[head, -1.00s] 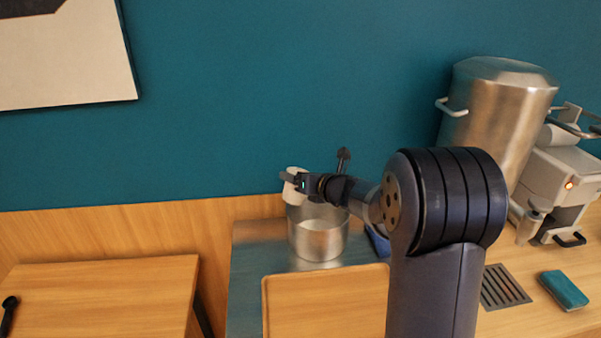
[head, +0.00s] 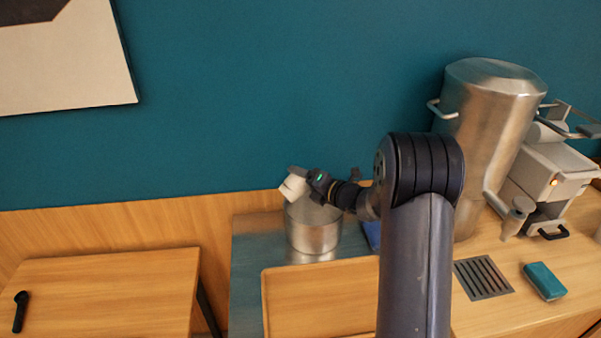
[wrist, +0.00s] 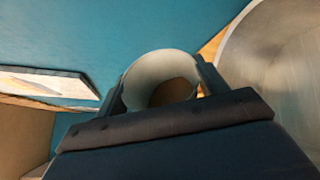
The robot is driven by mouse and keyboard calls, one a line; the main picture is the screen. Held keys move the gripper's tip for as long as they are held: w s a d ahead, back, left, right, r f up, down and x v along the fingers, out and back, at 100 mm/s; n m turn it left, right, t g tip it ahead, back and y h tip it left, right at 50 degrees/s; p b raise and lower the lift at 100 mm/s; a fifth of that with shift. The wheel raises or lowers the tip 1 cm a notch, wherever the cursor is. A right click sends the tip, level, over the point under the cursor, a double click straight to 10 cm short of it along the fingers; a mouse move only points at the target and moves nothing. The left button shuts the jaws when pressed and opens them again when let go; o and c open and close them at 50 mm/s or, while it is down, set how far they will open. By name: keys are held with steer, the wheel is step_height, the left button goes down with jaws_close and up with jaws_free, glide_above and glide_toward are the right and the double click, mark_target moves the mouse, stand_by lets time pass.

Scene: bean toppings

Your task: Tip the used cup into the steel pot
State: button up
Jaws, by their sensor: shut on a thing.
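The used cup (head: 294,187) is white and held in my gripper (head: 302,181), above the left part of the rim of the steel pot (head: 314,236). The cup is tilted in the head view. In the wrist view the cup (wrist: 160,75) sits between the two fingers (wrist: 160,100), with its round mouth showing and something brown inside. The pot's curved metal wall also shows at the right of the wrist view (wrist: 280,70). The pot stands upright on a steel surface. Whether anything is falling from the cup cannot be seen.
A wooden tray (head: 268,300) lies in front of the pot. A blue cloth (head: 373,236) is right of the pot. A large steel urn (head: 490,100), a grey machine (head: 548,180), a drain grate (head: 483,278) and a teal sponge (head: 544,281) are further right. A wooden table (head: 105,290) is at left.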

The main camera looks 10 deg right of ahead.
steer(key=shift+w+d+f+m, duration=0.15)
steer(key=shift+d+f+m, duration=0.25)
steer(key=shift+m, duration=0.3)
steer(key=shift+w+d+f+m+t+y+p, duration=0.3)
steer(key=shift+d+f+m, duration=0.2)
steer(key=shift+m, duration=0.6)
steer(key=shift+w+d+f+m+t+y+p, duration=0.15)
steer(key=shift+d+f+m+y, duration=0.3)
steer(key=shift+m, duration=0.65)
steer(key=shift+w+d+f+m+t+y+p, duration=0.2)
steer(key=shift+d+f+m, duration=0.3)
steer(key=shift+m, duration=0.6)
steer(key=shift+a, duration=0.1)
